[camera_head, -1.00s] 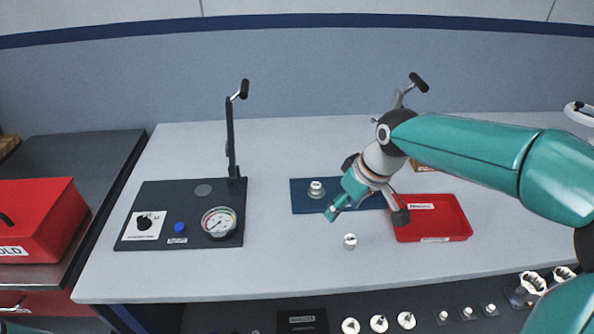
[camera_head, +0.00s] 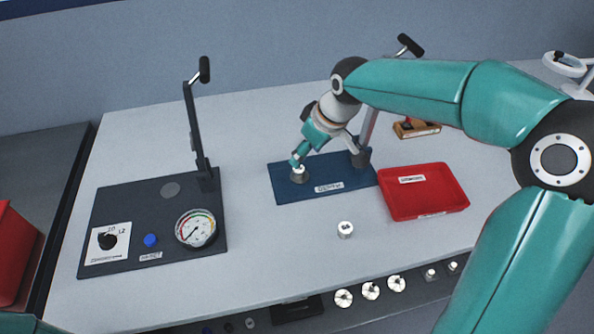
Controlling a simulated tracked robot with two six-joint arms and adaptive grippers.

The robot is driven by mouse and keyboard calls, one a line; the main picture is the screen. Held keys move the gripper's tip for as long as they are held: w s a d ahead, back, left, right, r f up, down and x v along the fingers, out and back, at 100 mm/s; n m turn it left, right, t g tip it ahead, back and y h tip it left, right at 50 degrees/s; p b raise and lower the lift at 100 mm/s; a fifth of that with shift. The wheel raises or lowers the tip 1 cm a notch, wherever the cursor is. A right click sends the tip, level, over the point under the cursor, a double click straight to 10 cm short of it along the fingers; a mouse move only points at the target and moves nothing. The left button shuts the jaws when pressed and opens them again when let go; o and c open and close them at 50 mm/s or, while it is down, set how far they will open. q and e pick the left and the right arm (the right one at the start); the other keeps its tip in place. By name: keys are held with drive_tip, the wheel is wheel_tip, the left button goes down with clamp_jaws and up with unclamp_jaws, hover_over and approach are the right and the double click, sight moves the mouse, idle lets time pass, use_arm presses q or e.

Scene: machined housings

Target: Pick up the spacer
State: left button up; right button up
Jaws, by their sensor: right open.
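A small pale metal cylinder (camera_head: 345,229) stands upright on the bare bench in front of the blue plate (camera_head: 318,190). Another pale round part (camera_head: 299,173) sits on a grey round seat at the left of the blue plate. I cannot tell for sure which of the two is the spacer. My left gripper is not in view.
A lever post (camera_head: 368,130) rises from the blue plate close beside my right gripper. A red tray (camera_head: 425,205) lies to the right. A dark panel (camera_head: 130,238) with gauge (camera_head: 196,228) and lever stands left.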

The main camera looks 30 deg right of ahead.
sight(300, 169)
drive_tip(key=shift+d+p+x, duration=0.2)
drive_tip(key=shift+p+x, duration=0.1)
drive_tip(key=shift+x, duration=3.55)
drive_tip(key=shift+s, duration=0.1)
clamp_jaws()
